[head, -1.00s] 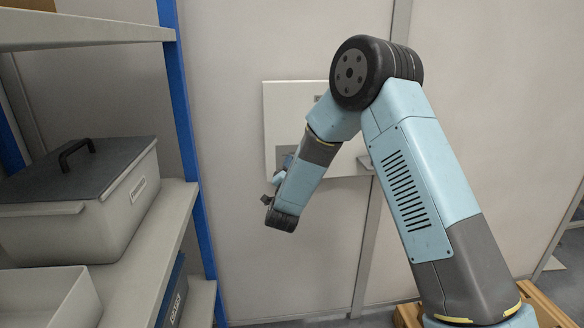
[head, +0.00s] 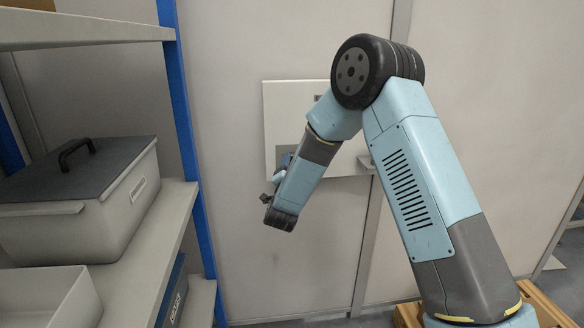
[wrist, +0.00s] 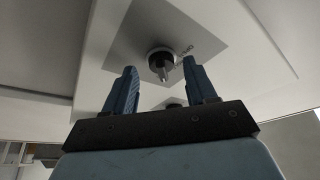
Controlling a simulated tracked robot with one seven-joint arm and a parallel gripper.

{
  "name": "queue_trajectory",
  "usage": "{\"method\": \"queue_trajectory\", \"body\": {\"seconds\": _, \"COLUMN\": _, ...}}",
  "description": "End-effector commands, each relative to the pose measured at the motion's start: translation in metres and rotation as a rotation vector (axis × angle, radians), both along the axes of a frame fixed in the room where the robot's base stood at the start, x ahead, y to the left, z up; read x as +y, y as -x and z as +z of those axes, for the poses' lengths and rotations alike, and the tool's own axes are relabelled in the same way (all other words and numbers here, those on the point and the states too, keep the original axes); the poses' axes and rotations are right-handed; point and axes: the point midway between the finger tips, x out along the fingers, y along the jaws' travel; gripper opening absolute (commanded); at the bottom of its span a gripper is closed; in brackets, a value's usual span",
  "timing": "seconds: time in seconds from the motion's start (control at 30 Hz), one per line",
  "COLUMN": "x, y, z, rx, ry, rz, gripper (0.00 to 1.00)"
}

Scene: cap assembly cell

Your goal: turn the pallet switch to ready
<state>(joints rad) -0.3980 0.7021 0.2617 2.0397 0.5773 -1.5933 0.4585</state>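A white panel (head: 283,105) is fixed on the far wall, partly hidden behind my arm in the head view. In the wrist view, a dark round switch (wrist: 161,60) with a pale lever sits on a grey plate (wrist: 130,40) on this panel. My gripper (wrist: 161,68) is open, with one blue finger on each side of the switch lever in the picture. No contact shows. A second dark knob (wrist: 173,104) shows lower between the fingers, partly hidden by the gripper body.
A shelf rack with a blue post (head: 183,120) stands at the left. It holds a grey lidded box (head: 75,230) and an open white bin (head: 45,300). Bare wall lies below the panel.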

Motion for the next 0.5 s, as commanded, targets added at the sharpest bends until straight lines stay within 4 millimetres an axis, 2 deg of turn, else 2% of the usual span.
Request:
{"method": "queue_trajectory", "body": {"seconds": 0.27, "x": 0.001, "y": 0.003, "z": 0.0, "rx": -0.002, "ry": -0.001, "rz": 0.002, "gripper": 0.56}}
{"method": "queue_trajectory", "body": {"seconds": 0.37, "x": 0.002, "y": 0.013, "z": -0.003, "rx": -0.001, "ry": 0.0, "rz": 0.002, "gripper": 0.56}}
{"method": "queue_trajectory", "body": {"seconds": 0.5, "x": 0.005, "y": 0.036, "z": -0.01, "rx": 0.001, "ry": 0.0, "rz": 0.004, "gripper": 0.56}}
